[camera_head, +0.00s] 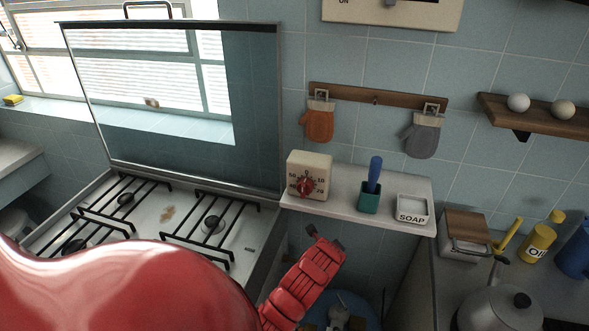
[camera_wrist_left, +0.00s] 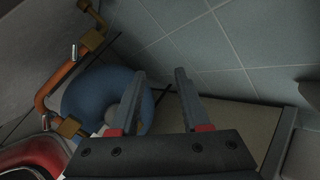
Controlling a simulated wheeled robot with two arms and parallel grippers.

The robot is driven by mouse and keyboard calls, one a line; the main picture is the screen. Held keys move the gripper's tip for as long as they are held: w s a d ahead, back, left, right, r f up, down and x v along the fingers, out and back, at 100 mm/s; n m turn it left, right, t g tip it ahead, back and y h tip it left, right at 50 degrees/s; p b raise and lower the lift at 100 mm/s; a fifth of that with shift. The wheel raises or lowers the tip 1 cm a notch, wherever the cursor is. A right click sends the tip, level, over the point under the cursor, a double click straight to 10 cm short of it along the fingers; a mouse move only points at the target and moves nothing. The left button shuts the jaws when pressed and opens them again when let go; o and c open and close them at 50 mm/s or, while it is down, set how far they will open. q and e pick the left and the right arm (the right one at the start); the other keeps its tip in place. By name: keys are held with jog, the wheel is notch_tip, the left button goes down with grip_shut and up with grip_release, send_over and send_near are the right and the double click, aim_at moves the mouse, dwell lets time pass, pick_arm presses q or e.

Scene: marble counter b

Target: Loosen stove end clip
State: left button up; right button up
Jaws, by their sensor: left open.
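The gas stove (camera_head: 150,215) stands at left in the head view, with its glass lid raised. An orange hose or pipe (camera_wrist_left: 62,85) runs along the left of the left wrist view, with brass fittings at its upper (camera_wrist_left: 90,40) and lower (camera_wrist_left: 70,128) ends. A small silvery clip piece stands out near each end; I cannot tell which is the stove end. My left gripper (camera_head: 325,237) reaches down between stove and shelf. Its fingers are open and empty in the wrist view (camera_wrist_left: 160,73), right of the hose and apart from it. My right gripper is not in view.
A blue gas cylinder (camera_wrist_left: 78,97) sits below the fingers, also in the head view (camera_head: 354,301). The small shelf (camera_head: 345,206) bears a timer (camera_head: 309,164), a brush holder (camera_head: 370,200) and a soap dish (camera_head: 412,208). A counter with a kettle (camera_head: 500,308) is at right.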

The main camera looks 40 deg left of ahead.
pick_arm(q)
jog(key=s+a+m+g, duration=0.3)
jog(key=s+g, duration=0.2)
jog(key=s, duration=0.4)
jog(key=x, duration=0.5)
jog(key=b+x, duration=0.1)
jog(key=x, duration=0.4)
jog(key=s+a+b+x, duration=0.1)
jog(key=x, duration=0.4)
jog(key=shift+a, duration=0.1)
jog(key=shift+w+a+f, duration=0.2)
jog(key=shift+f, duration=0.45)
grip_shut()
